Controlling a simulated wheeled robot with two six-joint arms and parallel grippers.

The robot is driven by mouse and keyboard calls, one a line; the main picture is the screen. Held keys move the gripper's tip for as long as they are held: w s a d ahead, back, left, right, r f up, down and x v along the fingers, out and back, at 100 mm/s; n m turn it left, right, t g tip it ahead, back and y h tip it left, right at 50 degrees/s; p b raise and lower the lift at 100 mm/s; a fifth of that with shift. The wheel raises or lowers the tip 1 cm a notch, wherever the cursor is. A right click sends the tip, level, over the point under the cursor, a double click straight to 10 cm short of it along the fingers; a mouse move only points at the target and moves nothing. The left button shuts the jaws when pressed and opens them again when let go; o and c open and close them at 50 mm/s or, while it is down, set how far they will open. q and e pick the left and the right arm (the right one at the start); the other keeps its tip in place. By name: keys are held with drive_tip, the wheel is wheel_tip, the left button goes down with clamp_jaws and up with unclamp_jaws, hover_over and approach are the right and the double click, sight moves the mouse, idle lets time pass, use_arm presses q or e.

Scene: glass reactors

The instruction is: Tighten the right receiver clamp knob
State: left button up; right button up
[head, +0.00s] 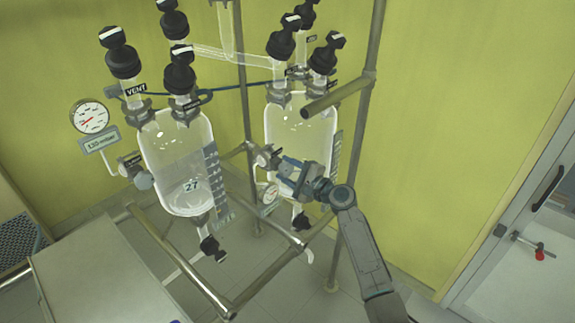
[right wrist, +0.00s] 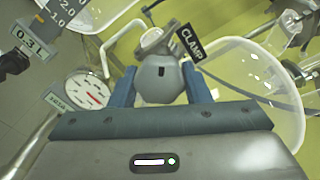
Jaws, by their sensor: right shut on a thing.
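The right glass receiver (head: 292,125) hangs in the metal frame, clear and apparently empty. Its clamp (head: 264,155) is at the lower left of the glass. My right gripper (head: 284,167) reaches it from the lower right. In the right wrist view, the blue fingers of my right gripper (right wrist: 160,84) stand on both sides of the grey clamp knob (right wrist: 160,72) and are shut on it. A black "CLAMP" label (right wrist: 190,43) is just beyond the knob. In the head view the fingers and arm partly hide the knob. My left gripper is not in view.
The left vessel (head: 172,150), marked 27, holds liquid beside the receiver. A round gauge (right wrist: 88,90) is close to the left finger in the right wrist view. Metal frame rails (head: 290,252) run below and around my arm.

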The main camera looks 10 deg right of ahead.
drive_tip(key=m+p, duration=0.4)
drive_tip(key=m, duration=0.3)
drive_tip(key=shift+p, duration=0.35)
drive_tip(key=m+p, duration=0.2)
drive_tip(key=m, duration=0.2)
drive_tip(key=m+p, duration=0.2)
drive_tip(key=shift+m, duration=0.4)
drive_tip(key=m, duration=0.2)
drive_tip(key=shift+f+m, duration=0.1)
drive_tip(key=shift+m, duration=0.2)
drive_tip(key=m, duration=0.2)
drive_tip(key=shift+a+m+p, duration=0.1)
drive_tip(key=shift+m+p, duration=0.2)
drive_tip(key=shift+m, duration=0.1)
drive_tip(key=m, duration=0.4)
drive_tip(key=shift+s, duration=0.1)
drive_tip(key=shift+m, duration=2)
